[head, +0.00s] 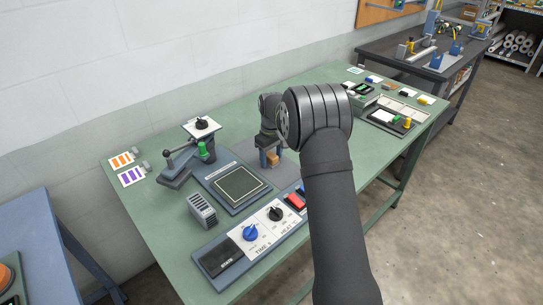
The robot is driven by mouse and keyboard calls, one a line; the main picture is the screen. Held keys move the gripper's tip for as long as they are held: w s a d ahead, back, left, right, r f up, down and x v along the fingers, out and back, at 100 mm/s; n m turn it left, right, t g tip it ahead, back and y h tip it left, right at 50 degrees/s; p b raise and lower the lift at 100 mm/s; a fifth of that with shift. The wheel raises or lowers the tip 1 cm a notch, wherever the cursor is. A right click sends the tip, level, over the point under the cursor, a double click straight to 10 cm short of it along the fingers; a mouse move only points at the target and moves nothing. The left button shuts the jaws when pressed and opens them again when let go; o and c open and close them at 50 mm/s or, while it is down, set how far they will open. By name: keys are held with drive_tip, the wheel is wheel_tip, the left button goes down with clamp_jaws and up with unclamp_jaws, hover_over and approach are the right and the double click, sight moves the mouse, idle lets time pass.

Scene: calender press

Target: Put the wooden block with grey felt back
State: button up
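A small tan wooden block (272,160) shows between the fingers, above or on a grey pad (287,174). The fingers stand close on either side of it; I cannot tell whether they press on it or whether it touches the pad. Grey felt on the block is too small to make out. My arm hides part of the table to the right of the gripper.
Left of the gripper are a dark framed plate (239,185), a lever device (180,163) and a grey slotted holder (202,210). A control panel with a blue knob (250,232) runs along the front edge. White-topped trays (400,108) stand at the far right end.

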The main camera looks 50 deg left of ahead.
sight(271, 155)
wheel_tip(271, 155, up, 12)
drive_tip(key=shift+r, duration=0.15)
idle(0.5)
wheel_tip(271, 155, down, 12)
drive_tip(key=shift+f, duration=0.1)
drive_tip(key=shift+a+r, duration=0.1)
drive_tip(key=shift+r, duration=1.95)
